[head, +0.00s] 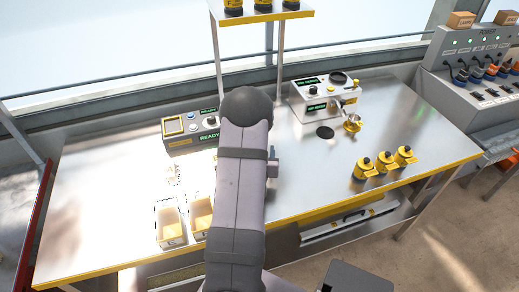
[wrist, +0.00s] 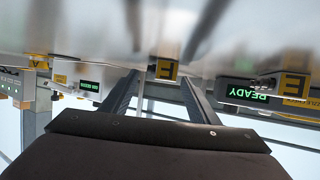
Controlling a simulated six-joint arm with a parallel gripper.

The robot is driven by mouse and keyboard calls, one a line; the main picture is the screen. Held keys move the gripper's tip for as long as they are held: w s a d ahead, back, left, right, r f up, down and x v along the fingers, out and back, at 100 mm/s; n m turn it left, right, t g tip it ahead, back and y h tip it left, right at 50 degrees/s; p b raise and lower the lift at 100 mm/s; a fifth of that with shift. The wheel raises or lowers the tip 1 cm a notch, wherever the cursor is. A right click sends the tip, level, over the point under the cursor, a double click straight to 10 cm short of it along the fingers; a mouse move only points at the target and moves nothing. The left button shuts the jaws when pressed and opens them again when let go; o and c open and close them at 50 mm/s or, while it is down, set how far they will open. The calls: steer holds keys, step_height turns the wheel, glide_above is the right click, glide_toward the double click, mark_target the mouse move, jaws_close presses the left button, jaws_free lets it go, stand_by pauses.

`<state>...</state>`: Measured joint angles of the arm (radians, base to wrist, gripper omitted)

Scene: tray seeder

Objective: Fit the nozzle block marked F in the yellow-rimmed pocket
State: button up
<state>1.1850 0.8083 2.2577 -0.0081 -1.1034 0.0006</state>
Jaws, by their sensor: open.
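In the wrist view, which is upside down, a yellow block with a dark letter (wrist: 166,70) appears between the fingertips of my gripper (wrist: 161,76). The letter looks like F or E; I cannot tell which. The two dark fingers are apart, and I cannot tell how far the block is from them. A second lettered yellow block (wrist: 290,84) shows at the right. In the head view my arm hides the gripper and these blocks. A yellow-framed square (head: 172,126) is on the left machine; I cannot tell whether it is the pocket.
The machine with the green READY display (head: 208,137) stands behind and left of my arm. Another grey machine (head: 318,100) stands at the back right. Several yellow canisters (head: 364,168) are at the right. Cream bins (head: 169,222) stand front left. The metal table (head: 110,190) is clear at far left.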

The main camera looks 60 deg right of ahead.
steer(key=shift+d+f, duration=0.1)
steer(key=shift+d, duration=0.15)
steer(key=c, duration=1.3)
steer(key=shift+r+b, duration=0.4)
steer(key=shift+r, duration=4.65)
